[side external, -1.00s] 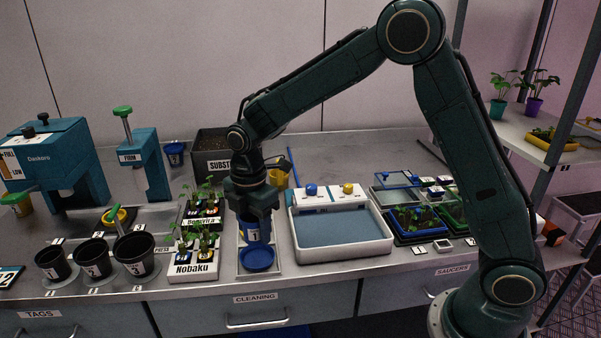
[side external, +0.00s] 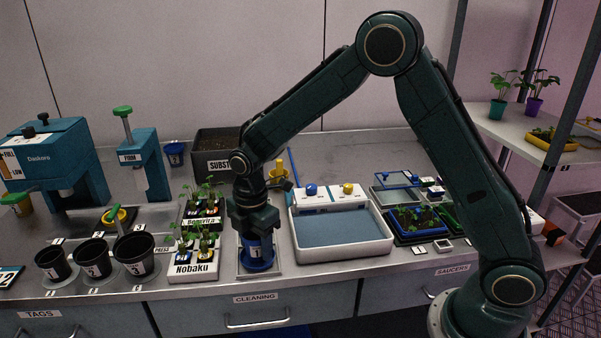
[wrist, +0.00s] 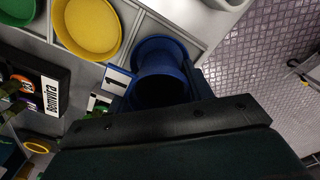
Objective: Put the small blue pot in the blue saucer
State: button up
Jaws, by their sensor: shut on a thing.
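The small blue pot (side external: 257,247) with a white label is upright in the side view, at the blue saucer (side external: 258,266) on the grey tray. My gripper (side external: 256,232) is above, pointing down, shut on the pot's upper part. The pot's base appears inside the saucer's rim, but whether it touches the bottom is hard to tell. In the wrist view the dark mouth of the pot (wrist: 160,92) shows just beyond my gripper, with the blue saucer's rim (wrist: 163,46) showing past it.
The Nobaku plant tray (side external: 193,271) stands close on the left, with the Bonavita tray (side external: 204,221) behind it. A white basin (side external: 342,257) stands close on the right. A yellow dish (wrist: 92,28) shows in the wrist view. Black pots (side external: 93,258) stand farther left.

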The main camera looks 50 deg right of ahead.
jog(key=shift+f, duration=0.4)
jog(key=o, duration=1)
jog(key=shift+r, duration=0.15)
jog(key=shift+r, duration=6.5)
